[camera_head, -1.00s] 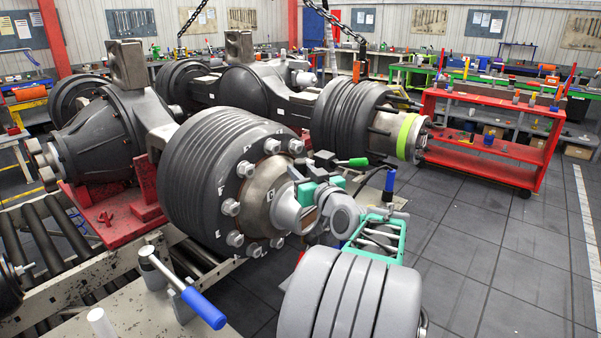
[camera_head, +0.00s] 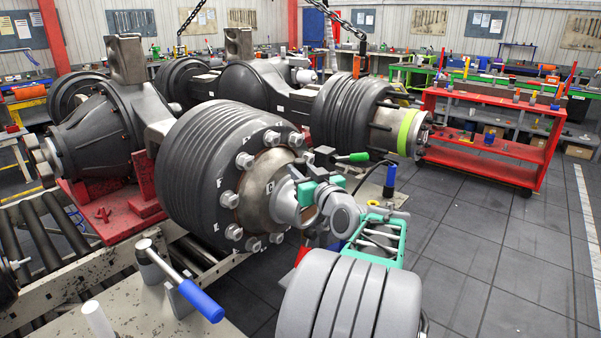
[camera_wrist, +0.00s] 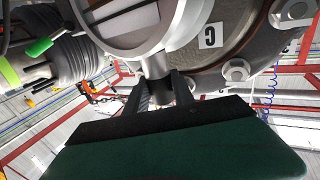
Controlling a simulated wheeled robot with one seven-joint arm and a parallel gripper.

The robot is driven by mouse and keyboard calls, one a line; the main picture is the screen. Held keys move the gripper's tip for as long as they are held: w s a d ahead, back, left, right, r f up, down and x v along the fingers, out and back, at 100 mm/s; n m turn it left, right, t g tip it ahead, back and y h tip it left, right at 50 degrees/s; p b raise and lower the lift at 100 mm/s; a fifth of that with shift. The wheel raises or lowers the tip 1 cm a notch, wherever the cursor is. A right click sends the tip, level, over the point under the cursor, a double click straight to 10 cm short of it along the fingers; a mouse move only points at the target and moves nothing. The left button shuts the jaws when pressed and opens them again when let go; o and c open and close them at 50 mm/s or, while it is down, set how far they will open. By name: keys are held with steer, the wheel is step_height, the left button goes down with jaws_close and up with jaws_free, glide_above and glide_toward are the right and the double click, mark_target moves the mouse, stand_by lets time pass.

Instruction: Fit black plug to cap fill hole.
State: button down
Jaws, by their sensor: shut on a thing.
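The hub cap (camera_head: 258,182) is the metal dome in the middle of the large bolted wheel hub; it also fills the top of the wrist view (camera_wrist: 205,20). My gripper, with teal parts in the head view, is right in front of the cap. In the wrist view my gripper's black fingers (camera_wrist: 162,92) are close together just below a short silver cylinder (camera_wrist: 156,64) at the cap. They are shut on a small dark piece between them, mostly hidden, which I take to be the black plug. The fill hole cannot be made out, and I cannot tell whether the plug touches it.
The hub's ring of bolts (camera_head: 234,199) surrounds the cap. A bench with a blue-handled lever (camera_head: 202,302) stands at front left.

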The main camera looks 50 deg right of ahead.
steer(key=shift+f, duration=0.15)
steer(key=c, duration=1)
jaws_free()
steer(key=shift+s, duration=0.1)
steer(key=shift+s, duration=0.35)
steer(key=b+v, duration=0.2)
steer(key=v, duration=0.5)
steer(key=shift+a, duration=0.15)
steer(key=shift+w, duration=0.1)
